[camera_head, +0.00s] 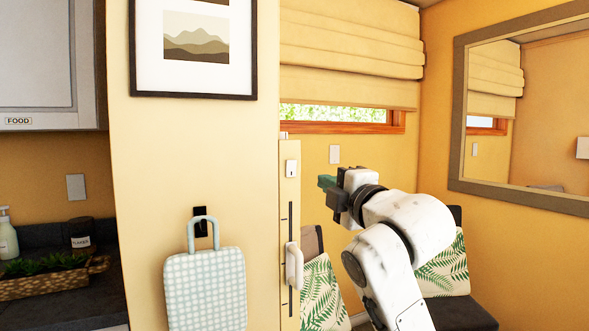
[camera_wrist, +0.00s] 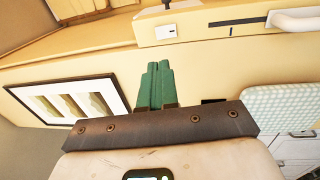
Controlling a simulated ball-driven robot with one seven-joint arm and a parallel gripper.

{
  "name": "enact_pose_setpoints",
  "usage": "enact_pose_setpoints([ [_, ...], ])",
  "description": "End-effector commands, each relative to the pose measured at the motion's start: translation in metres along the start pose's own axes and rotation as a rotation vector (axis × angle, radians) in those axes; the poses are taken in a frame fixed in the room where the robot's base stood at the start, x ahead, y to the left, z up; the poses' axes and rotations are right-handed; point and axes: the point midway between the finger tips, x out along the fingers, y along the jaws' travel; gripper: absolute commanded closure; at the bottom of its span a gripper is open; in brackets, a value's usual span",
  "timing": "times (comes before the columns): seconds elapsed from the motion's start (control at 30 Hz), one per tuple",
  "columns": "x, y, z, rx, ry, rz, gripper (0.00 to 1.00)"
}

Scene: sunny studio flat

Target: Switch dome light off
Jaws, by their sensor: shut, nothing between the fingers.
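No dome light shows in either view. A white switch (camera_head: 292,168) is on the narrow end face of the partition wall, above a white handle; it also shows in the wrist view (camera_wrist: 165,31), ahead of the fingertips. A second white switch plate (camera_head: 335,154) is on the far yellow wall, below the window. My gripper (camera_head: 325,182) has green fingers, shut together and empty. In the head view it is in the air to the right of the partition switch. In the wrist view the fingers (camera_wrist: 155,66) point toward the partition edge, and a gap to the switch shows.
A white handle (camera_head: 294,266) sticks out from the partition edge. A checked bag (camera_head: 206,290) hangs on the partition, below a framed picture (camera_head: 193,83). Chairs with leaf-pattern cushions (camera_head: 320,293) stand behind the partition. A mirror (camera_head: 455,120) is on the right wall.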

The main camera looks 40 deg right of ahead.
Motion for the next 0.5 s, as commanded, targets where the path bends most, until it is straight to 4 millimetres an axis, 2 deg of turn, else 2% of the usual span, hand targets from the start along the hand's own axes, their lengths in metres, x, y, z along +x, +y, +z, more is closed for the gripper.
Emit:
enact_pose_setpoints([
  [0.17, 0.004, 0.0, 0.0, 0.002, 0.0, -0.001, 1.0],
  [0.27, 0.013, 0.0, 0.0, 0.002, 0.0, -0.003, 1.0],
  [0.5, 0.057, 0.0, 0.0, 0.002, 0.0, -0.005, 1.0],
])
